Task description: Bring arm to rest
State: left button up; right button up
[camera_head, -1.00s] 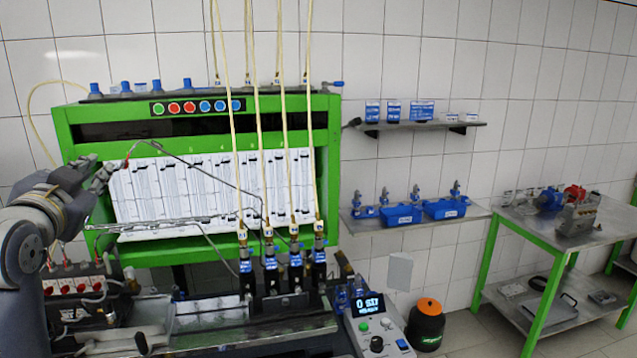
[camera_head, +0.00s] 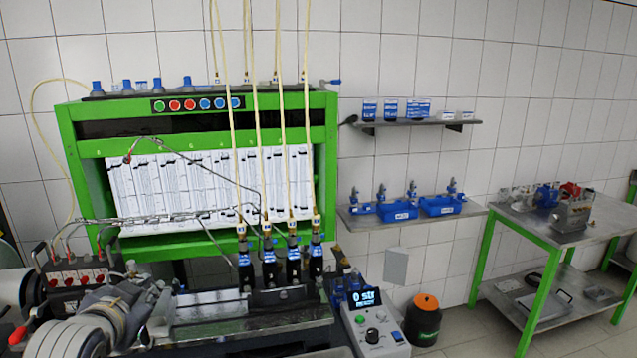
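My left arm comes in low at the left edge, in front of the green test bench (camera_head: 325,140). My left gripper (camera_head: 135,308) is over the left part of the bench's worktop, beside the block with red caps. Its fingers blend with the metal parts behind them, so I cannot tell whether they are open or shut, or whether they touch anything. My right gripper is not in view.
A bent metal pipe (camera_head: 206,172) shows in front of the chart panel. Several black and blue injectors (camera_head: 268,268) stand on the bench with hoses above. A control box (camera_head: 377,325) stands right of them. Wall shelves (camera_head: 385,220) and a steel table (camera_head: 540,230) are further right.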

pick_arm(q)
jog(key=s+d+f+g+h, duration=0.1)
jog(key=s+d+f+g, duration=0.2)
jog(key=s+f, duration=0.5)
jog(key=s+d+f+g+h, duration=0.1)
jog(key=s+d+f+g, duration=0.3)
jog(key=f, duration=0.9)
jog(key=s+d+f+n+g, duration=0.1)
jog(key=s+d+f, duration=0.1)
jog(key=s+f, duration=0.5)
jog(key=s+d+f+n+g, duration=0.1)
jog(key=s+d+f+g, duration=0.15)
jog(key=s, duration=0.95)
jog(key=s+f+b+x, duration=0.1)
jog(key=s+b+x, duration=0.2)
jog(key=x, duration=1.1)
jog(key=s+d+f+b+x, duration=0.1)
jog(key=s+b+x, duration=0.25)
jog(key=x, duration=1.15)
jog(key=s+a+f+g+b, duration=0.1)
jog(key=s+f+b, duration=0.1)
jog(key=s+f, duration=0.7)
jog(key=s+a+f+b, duration=0.2)
jog(key=s+f, duration=0.7)
jog(key=f, duration=0.6)
jog(key=shift+a+g+b, duration=0.3)
jog(key=shift+g+b, duration=0.05)
jog(key=shift+b, duration=0.3)
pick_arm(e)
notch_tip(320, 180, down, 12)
